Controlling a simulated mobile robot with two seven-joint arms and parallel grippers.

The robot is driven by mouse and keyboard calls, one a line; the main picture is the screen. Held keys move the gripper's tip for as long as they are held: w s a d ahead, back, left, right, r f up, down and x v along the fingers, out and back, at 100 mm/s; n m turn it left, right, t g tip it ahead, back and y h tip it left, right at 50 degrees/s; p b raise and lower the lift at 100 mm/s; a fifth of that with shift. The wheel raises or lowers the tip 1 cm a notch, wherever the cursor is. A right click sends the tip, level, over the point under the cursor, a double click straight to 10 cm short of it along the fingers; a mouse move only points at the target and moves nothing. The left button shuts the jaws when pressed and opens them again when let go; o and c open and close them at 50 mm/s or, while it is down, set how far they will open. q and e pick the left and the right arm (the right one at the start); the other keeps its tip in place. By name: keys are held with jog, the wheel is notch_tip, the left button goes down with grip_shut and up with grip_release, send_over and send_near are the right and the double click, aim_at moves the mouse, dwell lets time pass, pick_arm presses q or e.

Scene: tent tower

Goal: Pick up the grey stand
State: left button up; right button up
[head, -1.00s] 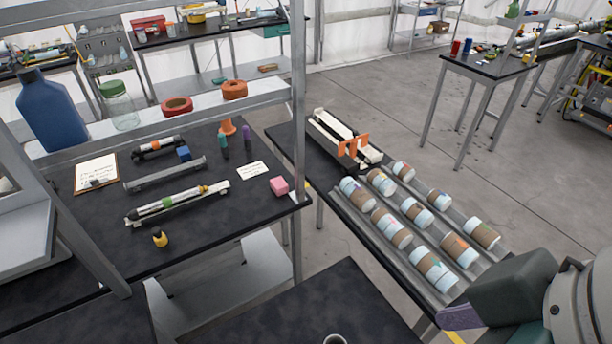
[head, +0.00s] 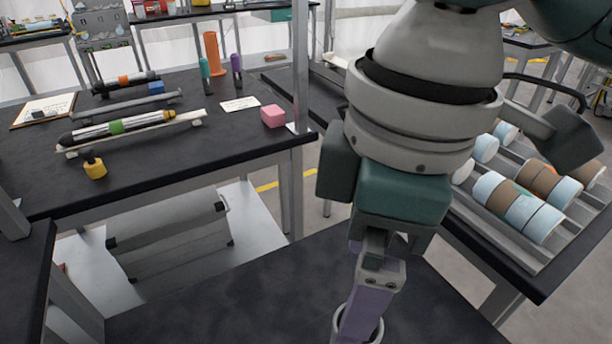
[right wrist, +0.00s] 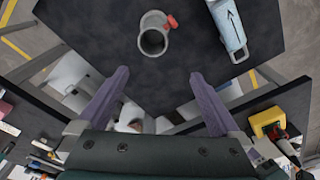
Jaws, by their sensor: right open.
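A grey hollow ring-shaped piece, which looks like the grey stand (right wrist: 153,40), stands on a black tabletop in the right wrist view, with a small red part at its side. In the head view only part of its rim (head: 377,332) shows at the bottom edge, behind my purple fingers. My right gripper (right wrist: 160,73) is open and empty; the stand lies beyond its fingertips, near the middle between them. In the head view the right gripper (head: 360,318) points down over the near table. Whether it touches the stand cannot be told. My left gripper is out of view.
The near black table (head: 230,290) is mostly bare. A white-blue piece with an arrow (right wrist: 230,28) lies right of the stand in the wrist view. The left table (head: 180,155) holds a grey rail, a rocket-like tube and a pink block (head: 272,116). Several striped cylinders lie on the right rack.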

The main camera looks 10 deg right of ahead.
jog(key=shift+h, duration=0.5)
jog(key=f+b, duration=0.1)
jog(key=f, duration=0.1)
jog(key=d+f, duration=0.1)
jog(key=f, duration=0.2)
jog(key=w+d+f+b, duration=0.1)
jog(key=f, duration=0.1)
jog(key=shift+w+f+b, duration=0.1)
jog(key=shift+f+b, duration=0.2)
jog(key=shift+f, duration=0.05)
jog(key=f, duration=0.5)
jog(key=shift+s+a+f+b, duration=0.15)
jog(key=shift+s+a+b, duration=0.1)
jog(key=shift+b, duration=0.1)
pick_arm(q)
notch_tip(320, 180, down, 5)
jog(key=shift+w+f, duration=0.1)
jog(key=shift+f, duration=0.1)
pick_arm(e)
grip_shut()
